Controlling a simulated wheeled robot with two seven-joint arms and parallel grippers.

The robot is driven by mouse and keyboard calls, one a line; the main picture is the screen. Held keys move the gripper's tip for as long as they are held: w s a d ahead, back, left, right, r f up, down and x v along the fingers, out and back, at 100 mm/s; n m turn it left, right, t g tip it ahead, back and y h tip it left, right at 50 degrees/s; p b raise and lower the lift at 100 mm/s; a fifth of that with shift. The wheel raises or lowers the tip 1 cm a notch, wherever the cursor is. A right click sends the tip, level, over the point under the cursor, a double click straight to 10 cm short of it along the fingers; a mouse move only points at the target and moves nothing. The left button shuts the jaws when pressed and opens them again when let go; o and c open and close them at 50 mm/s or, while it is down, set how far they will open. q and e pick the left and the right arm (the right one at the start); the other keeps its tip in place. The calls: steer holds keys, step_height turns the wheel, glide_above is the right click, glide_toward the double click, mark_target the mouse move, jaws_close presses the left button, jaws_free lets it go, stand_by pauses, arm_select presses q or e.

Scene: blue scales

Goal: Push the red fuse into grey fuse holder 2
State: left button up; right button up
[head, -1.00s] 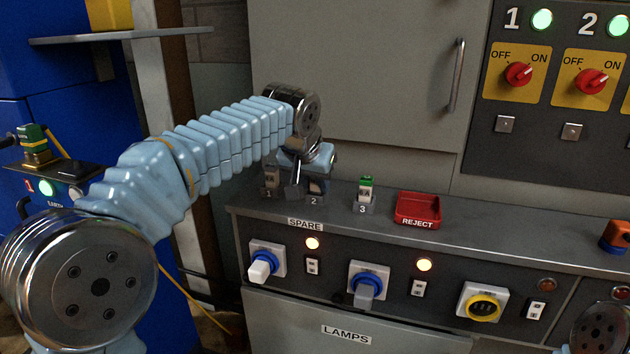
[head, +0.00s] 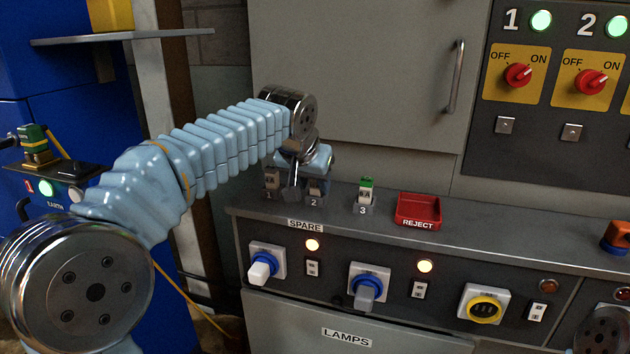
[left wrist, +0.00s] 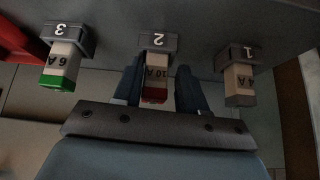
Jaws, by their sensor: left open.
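The red-ended fuse (left wrist: 155,92), marked 10 A, stands in grey fuse holder 2 (left wrist: 156,42) in the left wrist view. Its grey-white body shows above the holder; I cannot tell how deep it sits. In the head view the fuse (head: 315,186) is partly hidden by my gripper, and its red end does not show. My left gripper (head: 302,178) is just above holder 2. It is open, with one finger on each side of the fuse and gaps visible in the left wrist view (left wrist: 158,72). My right gripper is not in view.
Holder 1 (left wrist: 245,55) carries a 4 A fuse (left wrist: 238,88). Holder 3 (left wrist: 72,36) carries a green-ended 6 A fuse (left wrist: 62,68). A red reject tray (head: 418,209) stands right of holder 3. The grey cabinet door (head: 350,80) rises behind the ledge.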

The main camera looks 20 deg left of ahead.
arm_select(q)
steer(key=shift+s+d+f+g, duration=0.1)
steer(key=shift+s+f+g, duration=0.25)
steer(key=shift+f, duration=0.25)
steer(key=p+v, duration=0.1)
steer(key=v, duration=1.3)
steer(key=shift+r, duration=0.3)
steer(key=shift+d, duration=0.15)
